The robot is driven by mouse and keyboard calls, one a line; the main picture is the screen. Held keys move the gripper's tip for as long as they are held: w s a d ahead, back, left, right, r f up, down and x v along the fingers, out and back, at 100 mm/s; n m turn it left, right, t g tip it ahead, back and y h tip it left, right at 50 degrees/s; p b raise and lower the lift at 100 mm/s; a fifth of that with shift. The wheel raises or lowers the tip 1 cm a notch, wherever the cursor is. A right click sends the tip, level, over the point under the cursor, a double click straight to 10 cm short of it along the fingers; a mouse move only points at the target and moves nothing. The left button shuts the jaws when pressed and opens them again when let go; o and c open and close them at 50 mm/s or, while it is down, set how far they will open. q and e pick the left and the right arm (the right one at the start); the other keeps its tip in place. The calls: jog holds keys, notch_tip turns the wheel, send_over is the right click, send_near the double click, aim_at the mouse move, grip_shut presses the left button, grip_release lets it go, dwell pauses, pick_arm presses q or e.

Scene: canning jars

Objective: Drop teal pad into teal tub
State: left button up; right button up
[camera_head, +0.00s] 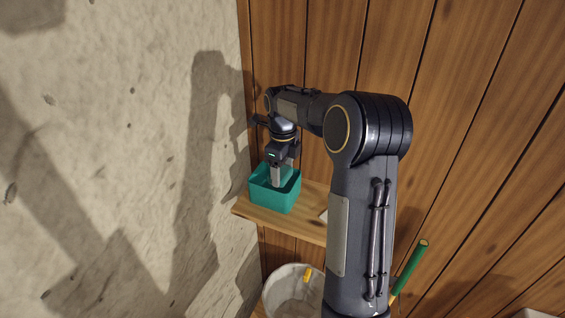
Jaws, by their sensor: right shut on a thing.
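The teal tub (272,200) stands on a wooden shelf against the plank wall, near the corner with the pale wall. My right gripper (277,183) points down into the tub's open top, its fingertips at or below the rim. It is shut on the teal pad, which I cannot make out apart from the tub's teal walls. My left gripper is not in view.
The wooden shelf (250,212) runs right behind my right arm; a small pale item (323,216) lies on it. Below stands a whitish round bin (285,291) with an orange-yellow item (308,273) at its rim. A green rod (411,266) leans at right.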

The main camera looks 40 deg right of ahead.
aim_at(283, 172)
jog(key=shift+f, duration=0.1)
jog(key=o, duration=1)
jog(key=shift+o, duration=0.2)
notch_tip(283, 172, up, 8)
jog(key=shift+f+b, duration=0.2)
jog(key=shift+b, duration=0.35)
jog(key=shift+r, duration=0.15)
